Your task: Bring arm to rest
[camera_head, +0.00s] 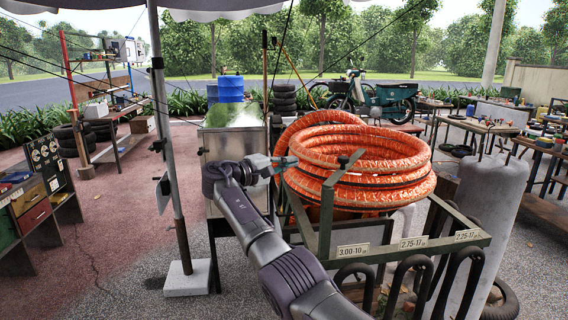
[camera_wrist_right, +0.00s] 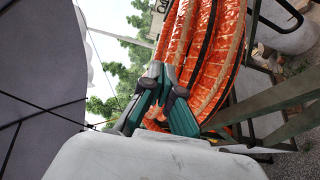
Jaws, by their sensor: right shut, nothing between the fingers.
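My right arm (camera_head: 262,245) reaches up from the bottom of the head view, its wrist bent toward the right. My right gripper (camera_head: 286,162) is shut and empty, at the left side of a coil of orange hose (camera_head: 395,187). In the right wrist view, its teal fingers (camera_wrist_right: 164,85) show in front of the same orange hose (camera_wrist_right: 215,60). I cannot tell whether the fingers touch the hose. My left gripper is not in view.
The coil sits on a green metal frame (camera_head: 420,247) with size labels and black tubes hanging in front. A metal cabinet (camera_head: 232,145) stands behind my wrist. A tent pole (camera_head: 170,140) on a white block (camera_head: 188,278) stands left.

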